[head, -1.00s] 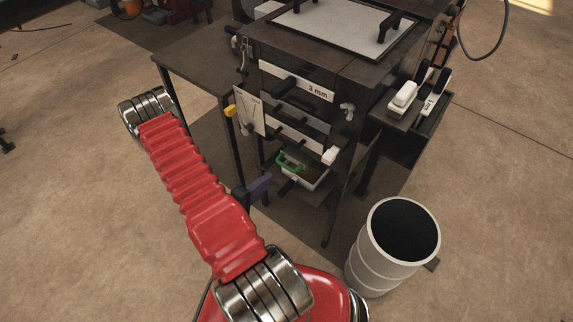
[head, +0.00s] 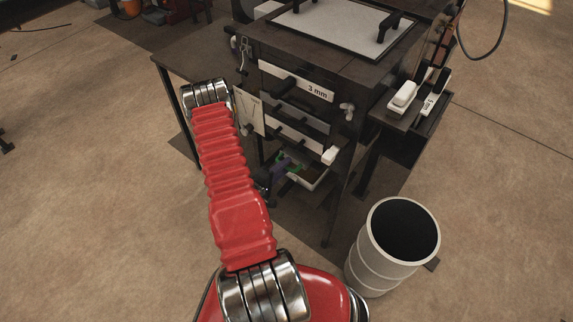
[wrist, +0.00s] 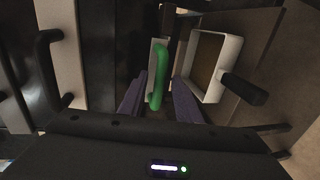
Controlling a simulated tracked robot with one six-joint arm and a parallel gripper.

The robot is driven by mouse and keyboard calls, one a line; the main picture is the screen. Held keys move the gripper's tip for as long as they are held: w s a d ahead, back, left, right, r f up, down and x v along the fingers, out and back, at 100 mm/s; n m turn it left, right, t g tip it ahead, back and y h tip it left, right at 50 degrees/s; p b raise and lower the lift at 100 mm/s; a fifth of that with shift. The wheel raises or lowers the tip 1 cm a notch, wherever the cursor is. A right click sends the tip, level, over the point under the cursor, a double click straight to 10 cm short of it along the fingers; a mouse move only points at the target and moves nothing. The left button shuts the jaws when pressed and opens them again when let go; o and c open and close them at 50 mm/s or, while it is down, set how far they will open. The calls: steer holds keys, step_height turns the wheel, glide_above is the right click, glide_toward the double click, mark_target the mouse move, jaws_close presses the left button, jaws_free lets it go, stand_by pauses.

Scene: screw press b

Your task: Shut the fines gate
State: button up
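The green handle, apparently on the fines gate, shows in the wrist view (wrist: 160,76) and low on the press in the head view (head: 281,157). It stands out from a pale plate. My gripper (wrist: 158,105) has two purple fingers, open, one on each side of the green handle's near end. I see no clear contact between fingers and handle. In the head view my gripper (head: 280,169) is small and partly hidden, close to the handle. Whether the gate is open cannot be made out.
A white bin with a black handle (wrist: 215,65) sits just right of the fingers. Black drawer handles (wrist: 46,75) stick out at the left. A dark table (head: 200,65) is left of the press, and a white drum (head: 365,258) stands at the front right.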

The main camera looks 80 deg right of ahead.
steer(key=shift+s+d+f, duration=0.1)
steer(key=shift+s+d, duration=0.15)
steer(key=shift+d, duration=0.3)
steer(key=shift+c, duration=0.4)
jaws_close()
